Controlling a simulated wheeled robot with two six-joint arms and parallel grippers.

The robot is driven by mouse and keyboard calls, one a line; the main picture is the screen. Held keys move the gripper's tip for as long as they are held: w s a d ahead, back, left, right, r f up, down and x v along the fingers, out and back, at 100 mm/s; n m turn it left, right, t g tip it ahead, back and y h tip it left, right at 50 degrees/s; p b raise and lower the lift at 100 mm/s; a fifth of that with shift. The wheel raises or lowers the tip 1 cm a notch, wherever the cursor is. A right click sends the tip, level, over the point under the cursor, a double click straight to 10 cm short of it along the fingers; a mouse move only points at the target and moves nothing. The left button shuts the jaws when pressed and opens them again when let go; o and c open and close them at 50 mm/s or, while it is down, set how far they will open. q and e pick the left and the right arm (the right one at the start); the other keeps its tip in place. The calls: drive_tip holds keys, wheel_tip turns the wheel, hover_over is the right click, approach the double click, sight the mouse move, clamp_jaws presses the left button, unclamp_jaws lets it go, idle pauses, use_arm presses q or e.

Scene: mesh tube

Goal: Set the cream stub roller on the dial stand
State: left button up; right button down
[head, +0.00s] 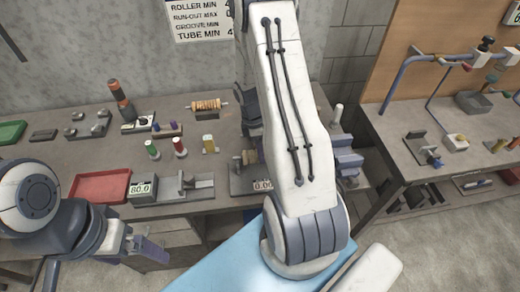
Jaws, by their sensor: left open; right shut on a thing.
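The dial stand (240,183) is on the bench near its front edge, with a small readout (262,185); my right arm covers its right side. A small cream-tan piece, which looks like the cream stub roller (248,157), shows just above the stand beside my arm. I cannot tell whether it touches the stand. My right gripper (251,143) is mostly hidden behind my own arm link and is shut on this piece. My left gripper (150,249) is open and empty, low in front of the bench at the left.
A red tray (99,187), an 80.0 readout block (142,187) and a grey slide fixture (187,187) lie left of the stand. A grey-blue fixture (346,160) is at right.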

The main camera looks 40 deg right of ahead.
drive_tip(key=shift+p, duration=0.3)
idle(0.6)
drive_tip(key=shift+f+b, duration=0.8)
drive_tip(key=shift+f, duration=0.5)
idle(1.3)
drive_tip(key=shift+c, duration=0.4)
unclamp_jaws()
drive_tip(key=shift+r, duration=0.1)
drive_tip(key=r, duration=0.3)
drive_tip(key=w+r+b, duration=0.1)
drive_tip(key=r, duration=0.2)
drive_tip(key=r+b, duration=0.1)
drive_tip(key=r, duration=0.3)
drive_tip(key=shift+w+a+r, duration=0.1)
drive_tip(key=shift+w+a, duration=0.15)
